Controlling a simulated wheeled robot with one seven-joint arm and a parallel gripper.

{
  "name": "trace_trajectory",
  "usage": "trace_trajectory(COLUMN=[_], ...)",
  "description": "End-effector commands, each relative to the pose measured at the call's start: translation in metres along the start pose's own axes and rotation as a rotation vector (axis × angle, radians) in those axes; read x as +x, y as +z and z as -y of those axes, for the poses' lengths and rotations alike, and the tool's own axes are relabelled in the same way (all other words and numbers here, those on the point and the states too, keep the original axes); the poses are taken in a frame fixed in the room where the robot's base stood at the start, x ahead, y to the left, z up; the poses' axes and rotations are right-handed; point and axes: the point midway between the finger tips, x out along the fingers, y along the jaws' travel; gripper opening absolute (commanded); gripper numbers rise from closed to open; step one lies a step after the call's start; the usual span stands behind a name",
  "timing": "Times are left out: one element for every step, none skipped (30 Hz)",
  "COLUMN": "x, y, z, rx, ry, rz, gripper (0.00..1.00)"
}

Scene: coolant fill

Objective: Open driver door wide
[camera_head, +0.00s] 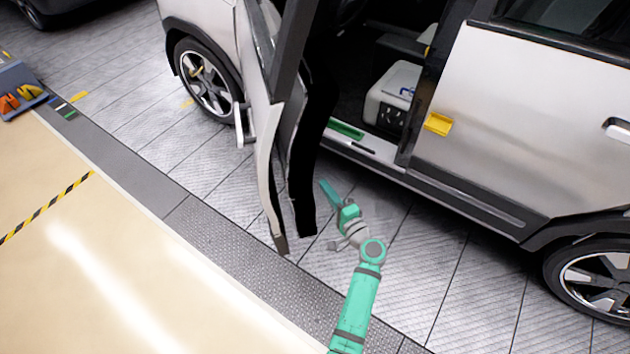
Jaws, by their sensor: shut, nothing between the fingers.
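The driver door (268,165) of the silver car (510,120) stands swung out from the body, seen nearly edge-on, with its black inner side facing right. The doorway is uncovered, with a dark interior behind it. My gripper (325,187) is at the end of the green arm, in the gap between the door's inner side and the sill. It looks shut and empty, close to the door's inner side. I cannot tell whether it touches the door.
A white case (393,96) sits inside the doorway. A green strip (345,129) lies by the sill. A blue bin (20,90) with orange items stands at far left. Floor beyond the open door is clear.

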Motion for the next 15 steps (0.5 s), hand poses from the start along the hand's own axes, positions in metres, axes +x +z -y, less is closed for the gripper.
trace_trajectory(x=[0.005, 0.009, 0.015, 0.020, 0.025, 0.032, 0.037, 0.043, 0.051, 0.056, 0.062, 0.070, 0.075, 0.080, 0.088], y=[-0.001, -0.002, -0.003, -0.003, -0.004, -0.005, -0.005, -0.005, -0.005, -0.005, -0.005, -0.005, -0.005, -0.005, -0.005], z=[0.000, 0.000, 0.000, 0.001, 0.000, 0.000, 0.000, 0.000, 0.000, 0.000, 0.000, 0.000, 0.000, 0.000, 0.000], rx=[0.000, 0.000, -0.001, -0.001, -0.001, -0.001, -0.002, -0.002, -0.002, -0.002, -0.002, -0.001, -0.001, 0.000, -0.001], ry=[0.000, 0.000, 0.000, 0.000, 0.001, 0.000, 0.000, 0.001, 0.001, 0.001, 0.001, 0.002, 0.001, 0.001, 0.001], rz=[-0.001, -0.002, -0.004, -0.005, -0.005, -0.006, -0.007, -0.007, -0.007, -0.008, -0.008, -0.007, -0.007, -0.008, -0.007], gripper=[0.00, 0.00, 0.00, 0.00, 0.00, 0.00, 0.00, 0.00, 0.00, 0.00, 0.00, 0.00, 0.00, 0.00, 0.00])
